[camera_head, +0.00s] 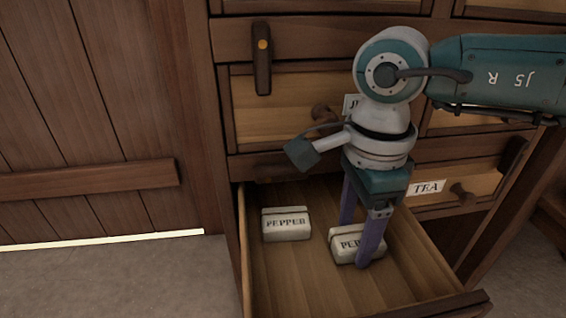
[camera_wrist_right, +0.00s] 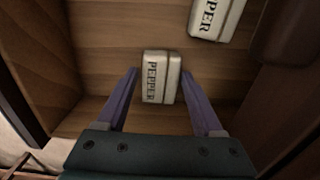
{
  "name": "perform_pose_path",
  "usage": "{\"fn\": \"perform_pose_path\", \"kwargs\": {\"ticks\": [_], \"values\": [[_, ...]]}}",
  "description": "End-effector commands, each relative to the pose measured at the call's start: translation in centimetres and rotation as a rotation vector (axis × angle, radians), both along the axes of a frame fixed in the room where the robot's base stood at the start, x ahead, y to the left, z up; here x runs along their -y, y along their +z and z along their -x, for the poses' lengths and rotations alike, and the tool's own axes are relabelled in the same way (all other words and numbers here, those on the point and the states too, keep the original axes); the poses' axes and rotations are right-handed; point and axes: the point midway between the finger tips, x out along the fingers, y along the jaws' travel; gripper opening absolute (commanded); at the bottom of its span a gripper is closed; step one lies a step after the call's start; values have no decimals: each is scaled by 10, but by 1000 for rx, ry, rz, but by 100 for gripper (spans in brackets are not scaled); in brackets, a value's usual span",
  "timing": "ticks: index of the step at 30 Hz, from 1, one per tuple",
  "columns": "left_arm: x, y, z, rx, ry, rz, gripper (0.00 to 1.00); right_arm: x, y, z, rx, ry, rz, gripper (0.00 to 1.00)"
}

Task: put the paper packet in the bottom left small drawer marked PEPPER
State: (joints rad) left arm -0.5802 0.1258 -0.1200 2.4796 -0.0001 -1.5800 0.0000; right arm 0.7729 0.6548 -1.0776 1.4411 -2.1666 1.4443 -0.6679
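The bottom left small drawer (camera_head: 300,287) is pulled open and empty except for two pale paper packets marked PEPPER. One packet (camera_head: 343,243) appears to rest on the drawer floor, right of the middle. It also shows in the right wrist view (camera_wrist_right: 161,78). My right gripper (camera_head: 356,246) points down into the drawer with one purple finger on each side of this packet. In the right wrist view (camera_wrist_right: 160,72) the fingers look spread, with a narrow gap at the left finger. The other packet (camera_head: 287,225) lies further left, apart from the gripper. My left gripper is out of view.
A closed drawer marked TEA (camera_head: 473,188) is to the right. Another closed drawer (camera_head: 275,105) is above, its label partly hidden by my right arm. A wooden door (camera_head: 90,100) stands at the left. The drawer walls (camera_head: 243,250) surround the right gripper. Grey floor lies front left.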

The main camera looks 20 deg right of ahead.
Motion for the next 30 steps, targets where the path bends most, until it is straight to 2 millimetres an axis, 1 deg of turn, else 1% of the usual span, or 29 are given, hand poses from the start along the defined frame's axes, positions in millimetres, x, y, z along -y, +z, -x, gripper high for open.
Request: {"fn": "perform_pose_path", "kwargs": {"ticks": [1,4,5,11,14,17,24,27,30], "values": [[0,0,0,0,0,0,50,0,0,0,0,0,0,76],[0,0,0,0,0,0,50,0,0,0,0,0,0,87],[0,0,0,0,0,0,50,0,0,0,0,0,0,89],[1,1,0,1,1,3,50,0,1,0,0,0,0,89],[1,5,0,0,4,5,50,0,6,0,0,-1,0,89],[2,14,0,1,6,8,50,0,21,-1,2,-1,0,89],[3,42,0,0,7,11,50,0,77,-1,3,0,1,89],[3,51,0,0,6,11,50,0,96,-1,2,0,0,89],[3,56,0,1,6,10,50,0,111,0,2,-1,1,89]]}}
